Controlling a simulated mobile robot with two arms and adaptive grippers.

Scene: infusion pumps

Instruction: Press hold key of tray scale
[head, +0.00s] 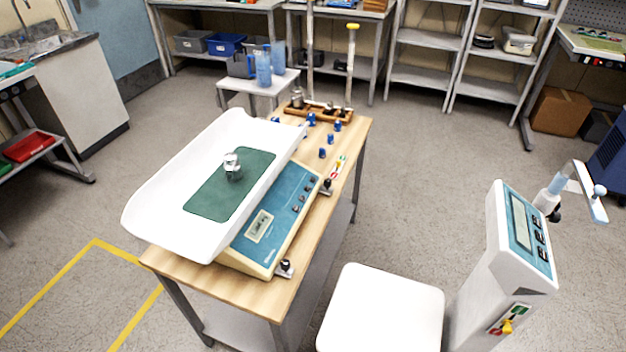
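The tray scale stands on a wooden-topped table, with a long white tray (160,200) above a cream and blue base. Its sloping blue front panel (283,208) faces right and carries a small display (259,226) and several small dark and reddish keys (299,198). The key labels are too small to read, so I cannot tell which one is hold. A green mat (207,200) lies in the tray with a shiny metal weight (233,165) upright on it. Neither of my grippers shows in the head view.
The wooden table (190,272) holds blue weights (322,153) and a wooden rack (318,112) behind the scale. A column scale with a blue panel (526,232) and white platform (383,308) stands at the right. Open floor (430,170) lies beyond it.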

